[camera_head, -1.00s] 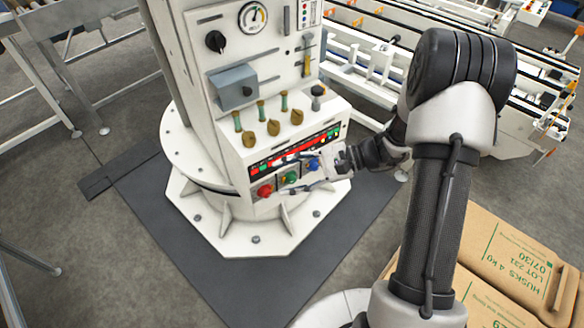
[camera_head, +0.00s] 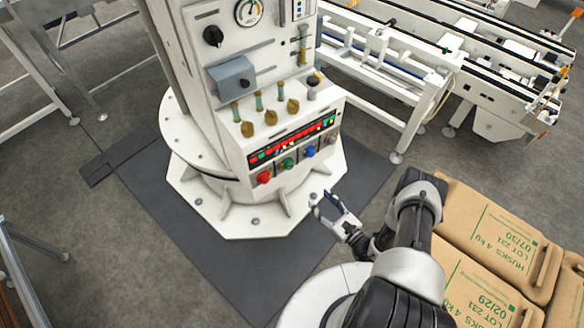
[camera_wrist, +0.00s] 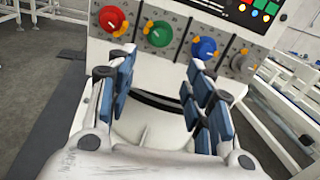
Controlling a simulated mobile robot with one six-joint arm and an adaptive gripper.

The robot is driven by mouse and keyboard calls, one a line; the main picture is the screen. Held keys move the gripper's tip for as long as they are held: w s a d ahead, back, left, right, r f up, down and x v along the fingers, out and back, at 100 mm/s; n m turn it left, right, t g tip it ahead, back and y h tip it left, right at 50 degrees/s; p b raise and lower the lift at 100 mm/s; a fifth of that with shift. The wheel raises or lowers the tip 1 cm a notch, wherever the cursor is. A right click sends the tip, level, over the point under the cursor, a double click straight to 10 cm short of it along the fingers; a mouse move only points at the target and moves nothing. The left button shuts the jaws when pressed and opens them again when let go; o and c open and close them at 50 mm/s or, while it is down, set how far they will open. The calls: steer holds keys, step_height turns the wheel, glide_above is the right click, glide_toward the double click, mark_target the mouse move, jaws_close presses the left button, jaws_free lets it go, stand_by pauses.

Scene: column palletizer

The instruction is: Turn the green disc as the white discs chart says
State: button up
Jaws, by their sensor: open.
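The green disc (camera_head: 288,163) is a round knob on the lower front of the white column panel, between the red disc (camera_head: 264,177) and the blue disc (camera_head: 309,151). In the wrist view the green disc (camera_wrist: 158,33) sits on a pale dial with marks around it and shows a small orange mark on its left side. My gripper (camera_head: 324,204) is open and empty, in front of and below the knob row, apart from it. Its fingers also show in the wrist view (camera_wrist: 161,68), below the green disc. I cannot make out a white discs chart; a small card (camera_head: 299,9) at the panel top is cut off.
A conveyor (camera_head: 420,65) is behind. Dark mat (camera_head: 225,262) lies clear before the column.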

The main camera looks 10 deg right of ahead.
mark_target(291, 168)
steer(key=b+x, duration=0.2)
steer(key=x, duration=1.5)
steer(key=shift+w+a, duration=0.1)
steer(key=shift+a, duration=0.05)
steer(key=c, duration=1.1)
